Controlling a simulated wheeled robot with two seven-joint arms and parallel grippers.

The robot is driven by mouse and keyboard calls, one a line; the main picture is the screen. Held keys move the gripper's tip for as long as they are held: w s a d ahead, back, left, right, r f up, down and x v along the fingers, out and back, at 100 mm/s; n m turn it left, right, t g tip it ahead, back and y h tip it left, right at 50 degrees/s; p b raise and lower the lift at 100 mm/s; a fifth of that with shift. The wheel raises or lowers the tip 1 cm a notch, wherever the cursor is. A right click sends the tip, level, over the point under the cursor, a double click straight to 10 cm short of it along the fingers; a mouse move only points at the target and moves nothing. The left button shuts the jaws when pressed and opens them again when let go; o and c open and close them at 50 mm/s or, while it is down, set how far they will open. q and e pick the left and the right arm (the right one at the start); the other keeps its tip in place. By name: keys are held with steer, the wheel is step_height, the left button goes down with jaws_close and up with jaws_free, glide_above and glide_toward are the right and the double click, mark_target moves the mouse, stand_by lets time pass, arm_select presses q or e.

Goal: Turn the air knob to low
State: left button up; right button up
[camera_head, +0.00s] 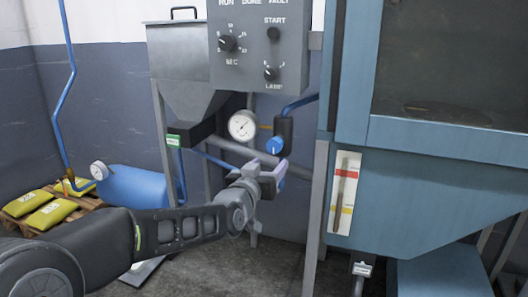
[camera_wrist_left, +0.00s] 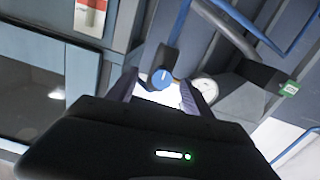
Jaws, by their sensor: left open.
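The blue air knob (camera_head: 274,146) sits on a dark regulator body (camera_head: 285,132) beside a round white gauge (camera_head: 242,125), below the grey control box. A white line marks the knob's face. My left gripper (camera_head: 270,178) is open just below the knob in the head view. In the left wrist view the knob (camera_wrist_left: 161,78) shows between the two open fingers (camera_wrist_left: 158,88), nearer the left finger, apart from both as far as I can tell. The gauge (camera_wrist_left: 206,88) shows behind the right finger. My right gripper is in neither view.
The control box (camera_head: 258,45) with black knobs hangs above. A large blue cabinet (camera_head: 430,165) stands close on the right. A grey hopper (camera_head: 185,65) and a green-labelled dark outlet (camera_head: 188,138) are left. A blue tank (camera_head: 140,187) and yellow bags (camera_head: 48,214) lie lower left.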

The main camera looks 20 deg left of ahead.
mark_target(273, 148)
arm_select(q)
steer(key=w, duration=0.3)
steer(key=w+r, duration=0.1)
steer(key=w, duration=0.4)
steer(key=shift+w+a+r+b, duration=0.3)
steer(key=shift+w+b, duration=0.05)
steer(key=shift+w, duration=0.05)
jaws_close()
stand_by(0.7)
